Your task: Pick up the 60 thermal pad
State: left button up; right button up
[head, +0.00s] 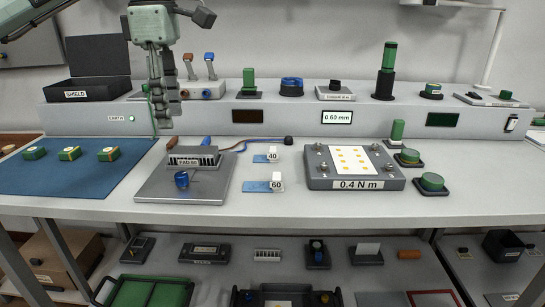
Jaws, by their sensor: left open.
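The 60 thermal pad (255,186) is a small flat blue piece with a white block marked 60 at its right end. It lies on the white bench top, just right of the grey plate. A similar 40 pad (260,158) lies behind it. My left gripper (164,124) hangs from above, left of both pads, fingers pointing down, over the bench near the blue mat's right edge. It is apart from the pads and holds nothing that I can see. My right gripper is not in view.
A grey plate (150,185) bears a finned block marked PAD 60 (192,162) and a blue knob (182,180). A 0.4 N m fixture (312,172) stands right of the pads. Green-topped pieces sit on the blue mat (60,180). The bench front is clear.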

aim_at(276, 185)
jog(key=k, duration=1)
